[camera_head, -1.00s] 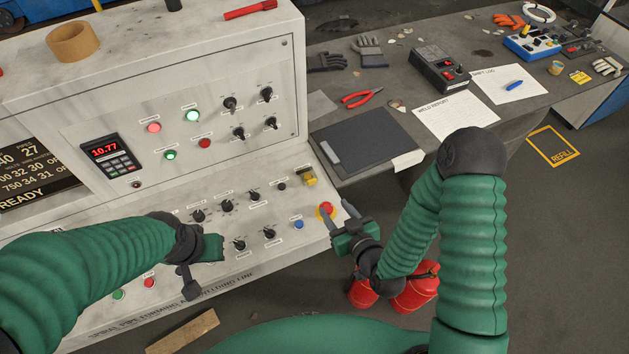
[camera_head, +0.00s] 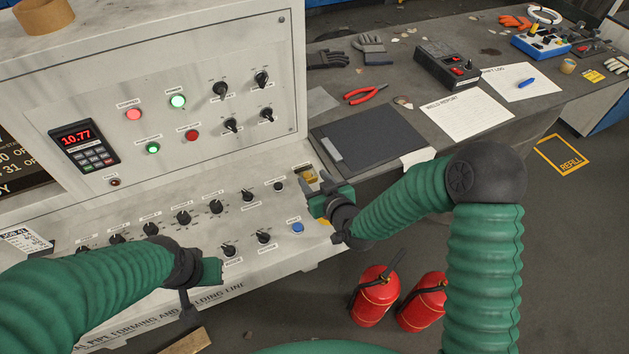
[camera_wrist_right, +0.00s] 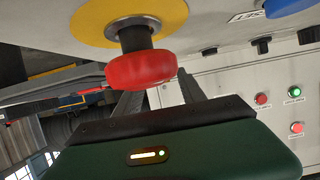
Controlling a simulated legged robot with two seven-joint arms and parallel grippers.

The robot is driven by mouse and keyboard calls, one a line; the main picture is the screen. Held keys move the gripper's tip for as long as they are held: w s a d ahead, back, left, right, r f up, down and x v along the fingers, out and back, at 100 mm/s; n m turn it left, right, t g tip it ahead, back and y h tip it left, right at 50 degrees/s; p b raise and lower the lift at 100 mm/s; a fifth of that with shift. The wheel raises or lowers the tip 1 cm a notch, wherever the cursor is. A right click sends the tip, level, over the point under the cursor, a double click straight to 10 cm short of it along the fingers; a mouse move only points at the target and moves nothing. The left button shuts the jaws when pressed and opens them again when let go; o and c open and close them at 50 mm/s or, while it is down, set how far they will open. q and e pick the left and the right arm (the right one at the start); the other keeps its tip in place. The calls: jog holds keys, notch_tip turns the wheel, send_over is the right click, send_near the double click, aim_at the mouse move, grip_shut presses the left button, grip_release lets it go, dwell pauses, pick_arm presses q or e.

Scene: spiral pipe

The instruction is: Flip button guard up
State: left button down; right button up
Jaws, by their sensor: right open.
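The yellow button guard (camera_head: 308,178) is at the right end of the sloped console, partly hidden by my right gripper. Whether its cover is down is too small to tell. My right gripper (camera_head: 319,190) is open and empty, right beside the guard in the head view. In the right wrist view, a red mushroom button (camera_wrist_right: 140,70) on a yellow disc (camera_wrist_right: 172,17) sits near the open fingers (camera_wrist_right: 158,92); the guard cannot be made out there. My left gripper (camera_head: 198,290) is over the front of the console, its jaws unclear.
Black knobs (camera_head: 216,206) and a blue button (camera_head: 297,228) sit on the console left of my right gripper. A dark workbench (camera_head: 300,100) adjoins on the right, with a black folder (camera_head: 375,138). Two red fire extinguishers (camera_head: 373,296) stand on the floor below.

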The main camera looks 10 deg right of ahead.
jog(key=shift+c, duration=0.2)
grip_shut()
dwell(1.3)
